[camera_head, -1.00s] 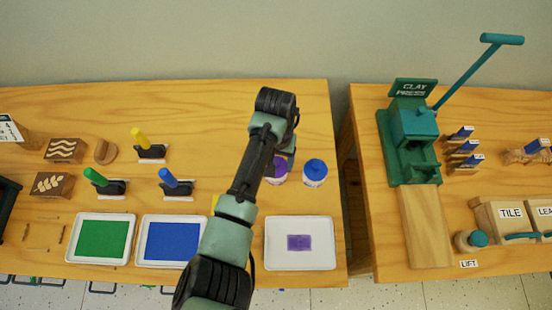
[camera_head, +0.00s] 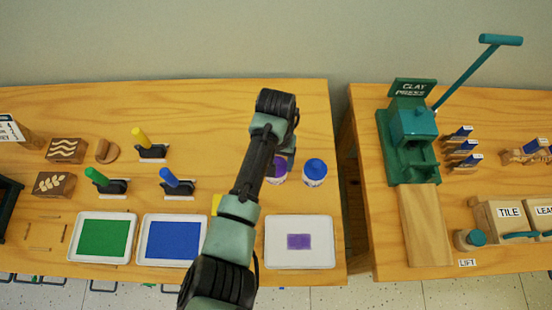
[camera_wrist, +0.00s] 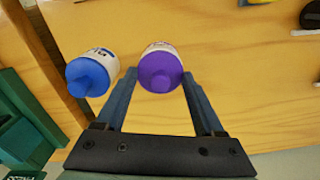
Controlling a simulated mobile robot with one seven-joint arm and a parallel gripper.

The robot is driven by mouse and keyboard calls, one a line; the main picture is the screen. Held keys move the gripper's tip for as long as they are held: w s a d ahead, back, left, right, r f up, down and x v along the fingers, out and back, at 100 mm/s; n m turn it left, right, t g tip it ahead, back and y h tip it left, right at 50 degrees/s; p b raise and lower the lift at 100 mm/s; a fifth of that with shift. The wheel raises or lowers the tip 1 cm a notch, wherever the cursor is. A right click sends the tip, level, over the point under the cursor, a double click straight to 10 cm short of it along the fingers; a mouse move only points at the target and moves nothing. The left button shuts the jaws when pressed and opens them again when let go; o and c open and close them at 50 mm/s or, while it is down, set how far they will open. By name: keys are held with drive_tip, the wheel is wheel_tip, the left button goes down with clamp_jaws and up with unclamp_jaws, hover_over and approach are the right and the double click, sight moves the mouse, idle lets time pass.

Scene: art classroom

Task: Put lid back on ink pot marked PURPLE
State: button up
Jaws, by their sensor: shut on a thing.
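The purple-lidded ink pot (camera_head: 278,180) stands near the back right of the left table, partly hidden by my arm. In the wrist view its white body (camera_wrist: 158,47) shows beyond the purple lid (camera_wrist: 160,74). The lid lies over the pot's mouth, in line with it; I cannot tell whether it is fully seated. My gripper (camera_wrist: 160,82) is shut on the purple lid, one finger on each side. The PURPLE marking is not readable.
A blue-lidded pot (camera_head: 315,171) stands close to the right of it. A white tray with a purple pad (camera_head: 300,262) lies in front, with blue (camera_head: 147,255) and green (camera_head: 79,252) pad trays to the left. Several stamps stand further left. A green clay press (camera_head: 412,135) is on the right table.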

drive_tip(key=o, duration=1.3)
drive_tip(key=shift+r+p, duration=3.55)
drive_tip(key=shift+p, duration=0.15)
clamp_jaws()
